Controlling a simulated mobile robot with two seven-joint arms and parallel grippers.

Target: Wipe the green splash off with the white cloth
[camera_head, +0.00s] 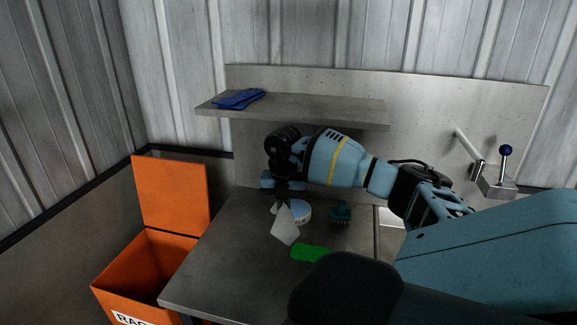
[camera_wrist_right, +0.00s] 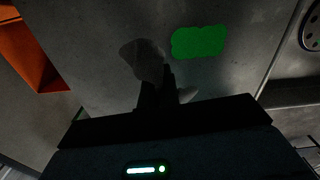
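The green splash (camera_head: 308,253) is a flat bright patch on the grey bench top (camera_head: 225,255). It also shows in the right wrist view (camera_wrist_right: 199,42), apart from the cloth. The white cloth (camera_head: 285,227) hangs from my right gripper (camera_head: 283,197), to the left of and behind the splash. In the right wrist view, my right gripper (camera_wrist_right: 158,92) appears closed on the cloth (camera_wrist_right: 142,58), with cloth showing on both sides of the dark fingers. I cannot tell whether the cloth touches the bench. My left gripper is out of view.
A round white-lidded tin (camera_head: 302,211) and a dark green brush-like object (camera_head: 340,213) stand behind the splash. An open orange bin (camera_head: 125,275) is left of the bench. Blue gloves (camera_head: 240,98) lie on the shelf (camera_head: 310,109) above.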

